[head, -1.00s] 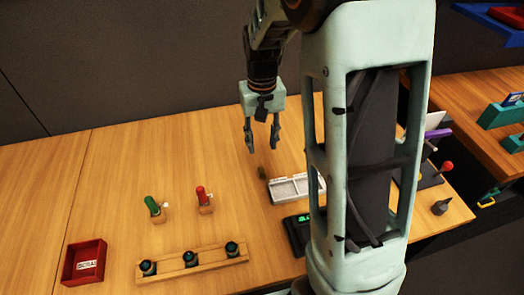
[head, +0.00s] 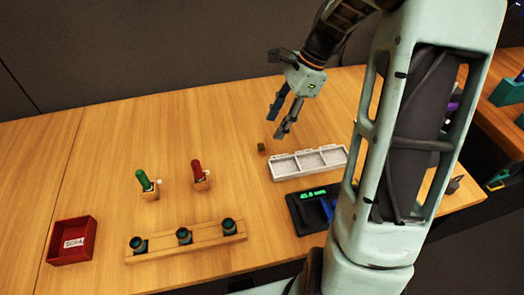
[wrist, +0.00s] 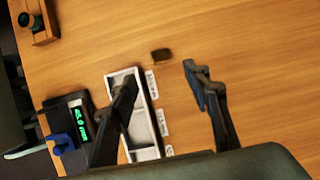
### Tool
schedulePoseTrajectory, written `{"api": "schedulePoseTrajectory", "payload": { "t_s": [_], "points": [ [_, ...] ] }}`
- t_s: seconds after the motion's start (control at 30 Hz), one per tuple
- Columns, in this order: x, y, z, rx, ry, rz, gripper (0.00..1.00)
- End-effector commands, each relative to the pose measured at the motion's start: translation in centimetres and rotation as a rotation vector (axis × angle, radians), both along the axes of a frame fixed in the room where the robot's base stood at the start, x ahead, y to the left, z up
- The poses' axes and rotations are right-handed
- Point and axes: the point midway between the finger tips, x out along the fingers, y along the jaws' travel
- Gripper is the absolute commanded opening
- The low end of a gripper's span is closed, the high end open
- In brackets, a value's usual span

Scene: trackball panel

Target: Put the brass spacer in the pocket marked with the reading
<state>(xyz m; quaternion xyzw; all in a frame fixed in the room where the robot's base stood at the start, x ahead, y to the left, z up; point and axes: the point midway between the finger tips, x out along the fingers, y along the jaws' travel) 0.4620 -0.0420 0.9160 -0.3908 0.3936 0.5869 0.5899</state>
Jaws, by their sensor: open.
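The brass spacer (head: 262,149), a small dark brownish block, lies on the table just left of the white tray (head: 287,175). The tray has three pockets in a row. In the wrist view the spacer (wrist: 161,55) lies beyond the tray's end, between the lines of the two fingers. My gripper (head: 276,127) is open and empty, above the table near the spacer, not touching it.
A green-handled piece (head: 144,182) and a red-handled piece (head: 198,172) stand left. A wooden rack (head: 210,237) with dark round pieces lies in front. A red scrap box (head: 72,240) is at far left. The table behind the spacer is clear.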

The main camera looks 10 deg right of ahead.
Motion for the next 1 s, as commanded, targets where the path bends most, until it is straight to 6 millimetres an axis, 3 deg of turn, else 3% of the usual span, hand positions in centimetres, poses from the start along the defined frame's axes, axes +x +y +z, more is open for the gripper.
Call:
{"api": "schedulePoseTrajectory", "payload": {
  "t_s": [0.1,0.37,0.63,0.97,1.0],
  "points": [
    [-0.1,0.8,-2.0,0.001,0.003,0.003,0.44],
    [0.0,1.8,-4.0,0.000,0.001,0.006,0.44],
    [0.1,3.4,-7.5,-0.001,0.001,0.005,0.44],
    [0.2,3.7,-8.0,-0.002,-0.002,0.005,0.44],
    [0.2,3.6,-8.0,-0.002,-0.002,0.005,0.40]
  ]
}}
